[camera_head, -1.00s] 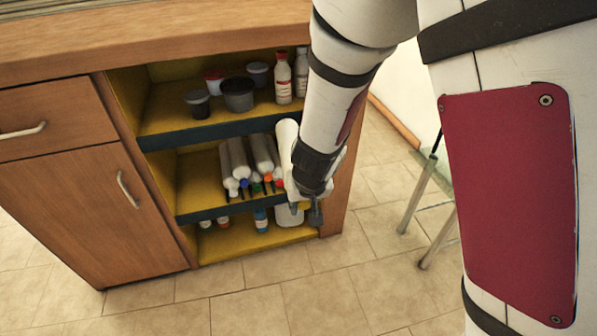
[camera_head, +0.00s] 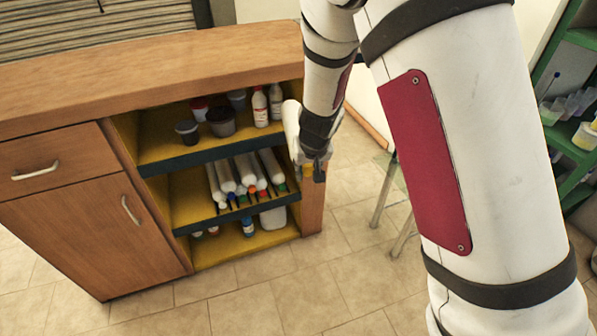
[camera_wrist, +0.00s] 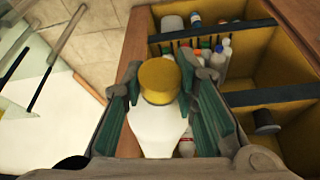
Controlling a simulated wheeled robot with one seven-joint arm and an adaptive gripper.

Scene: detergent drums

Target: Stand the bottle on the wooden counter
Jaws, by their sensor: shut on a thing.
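My gripper (camera_wrist: 160,85) is shut on a white bottle (camera_wrist: 157,132) with a yellow cap (camera_wrist: 160,80). The cap shows between the fingertips and the white body runs back toward the palm. In the head view my gripper (camera_head: 312,168) is in front of the right end of the shelf unit, below the counter's top.
Open yellow shelves (camera_head: 180,205) under the counter hold tubs, several white bottles lying down, and others below. A glass-topped stand (camera_head: 390,180) is right of the unit. A green rack (camera_head: 575,120) with cups stands at far right. Floor in front is clear.

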